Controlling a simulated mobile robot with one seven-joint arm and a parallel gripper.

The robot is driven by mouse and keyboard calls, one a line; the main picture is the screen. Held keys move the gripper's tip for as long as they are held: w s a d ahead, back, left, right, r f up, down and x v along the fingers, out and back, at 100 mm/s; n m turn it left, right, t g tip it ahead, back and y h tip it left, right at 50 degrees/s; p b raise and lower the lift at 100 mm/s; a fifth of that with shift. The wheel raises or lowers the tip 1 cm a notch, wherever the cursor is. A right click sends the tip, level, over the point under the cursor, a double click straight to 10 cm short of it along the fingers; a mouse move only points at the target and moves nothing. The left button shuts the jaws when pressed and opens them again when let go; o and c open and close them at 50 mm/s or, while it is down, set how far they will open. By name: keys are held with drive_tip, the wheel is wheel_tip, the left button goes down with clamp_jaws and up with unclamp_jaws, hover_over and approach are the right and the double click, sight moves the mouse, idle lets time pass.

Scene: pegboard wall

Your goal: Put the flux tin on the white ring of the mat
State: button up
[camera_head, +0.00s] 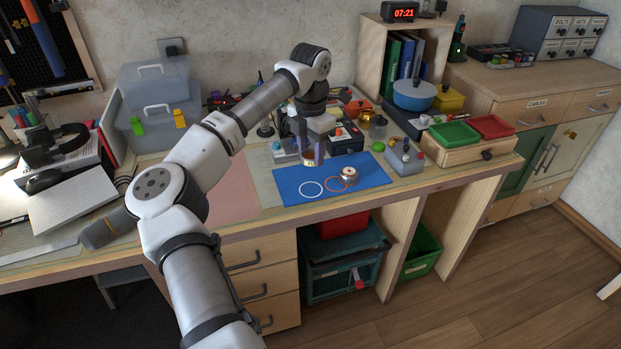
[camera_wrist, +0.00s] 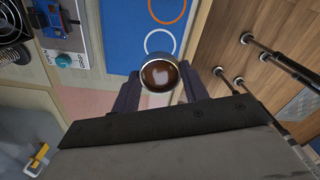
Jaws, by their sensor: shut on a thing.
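My gripper (camera_head: 312,158) is shut on a small round open tin, which I take to be the flux tin (camera_head: 309,162). In the wrist view the tin (camera_wrist: 160,76) has a silver rim and brown contents with a pale patch, and sits between my fingertips (camera_wrist: 158,88). The blue mat (camera_head: 292,175) lies on the bench. Its white ring (camera_head: 311,197) is empty and lies in front of the held tin in the head view. In the wrist view the tin covers part of the white ring (camera_wrist: 161,31). The tin appears held above the mat; the gap is hard to judge.
A small silver and reddish round item (camera_head: 349,174) stands at the mat's orange ring (camera_head: 332,184). Devices crowd the mat's back edge. The bench's front edge is close to the mat.

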sight(311, 190)
wheel_tip(311, 190, down, 9)
drive_tip(key=shift+f+p, duration=0.1)
drive_tip(key=shift+p, duration=0.3)
drive_tip(key=shift+f, duration=0.1)
drive_tip(key=o, duration=1)
wheel_tip(311, 190, up, 11)
drive_tip(key=shift+r+b, duration=0.1)
drive_tip(key=shift+b, duration=0.45)
drive_tip(key=shift+r, duration=0.6)
drive_tip(key=shift+d, duration=0.1)
